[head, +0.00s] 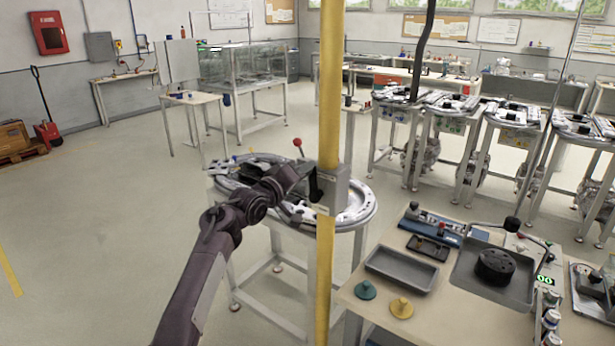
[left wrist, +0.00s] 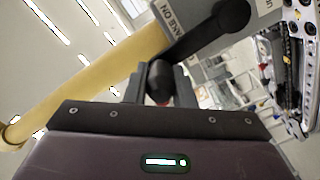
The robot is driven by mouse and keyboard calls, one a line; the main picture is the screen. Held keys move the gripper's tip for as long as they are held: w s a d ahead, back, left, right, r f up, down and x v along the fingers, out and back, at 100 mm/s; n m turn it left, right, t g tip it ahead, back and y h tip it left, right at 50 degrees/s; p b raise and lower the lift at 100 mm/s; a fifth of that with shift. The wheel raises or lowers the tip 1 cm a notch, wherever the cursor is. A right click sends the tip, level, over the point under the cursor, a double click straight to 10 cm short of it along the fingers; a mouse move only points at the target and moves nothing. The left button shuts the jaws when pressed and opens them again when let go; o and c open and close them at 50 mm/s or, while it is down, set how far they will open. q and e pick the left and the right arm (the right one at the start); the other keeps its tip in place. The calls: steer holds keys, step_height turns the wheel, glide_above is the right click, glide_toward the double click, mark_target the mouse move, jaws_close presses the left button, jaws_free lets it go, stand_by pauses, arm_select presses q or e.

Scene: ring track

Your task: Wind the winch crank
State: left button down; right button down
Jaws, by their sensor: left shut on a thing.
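The winch is a grey box (head: 334,190) fixed to a yellow post (head: 329,100) in the middle of the head view. In the left wrist view its grey housing (left wrist: 204,68) carries a partly visible label, "AKE ON". The black crank arm (left wrist: 210,32) runs from a round hub at the upper right down to a dark handle (left wrist: 160,78). My left gripper (head: 308,180) reaches the winch's left side; in the wrist view its fingers (left wrist: 160,88) stand on both sides of the handle, shut on it. The handle is mostly hidden in the head view. My right gripper is out of view.
A ring track table (head: 358,212) stands right behind the post. A workbench (head: 375,309) with a grey tray (head: 401,269), a black round part (head: 495,266) and small coloured parts is at the lower right. More track tables stand behind.

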arm_select(q)
steer(key=shift+a+f, duration=0.1)
steer(key=shift+f, duration=0.15)
steer(key=c, duration=1.2)
jaws_free()
steer(key=shift+a, duration=0.1)
steer(key=shift+w, duration=0.1)
steer(key=shift+s+a, duration=0.1)
steer(key=shift+s, duration=0.25)
steer(key=b+v, duration=0.2)
steer(key=v, duration=0.5)
steer(key=shift+a, duration=0.15)
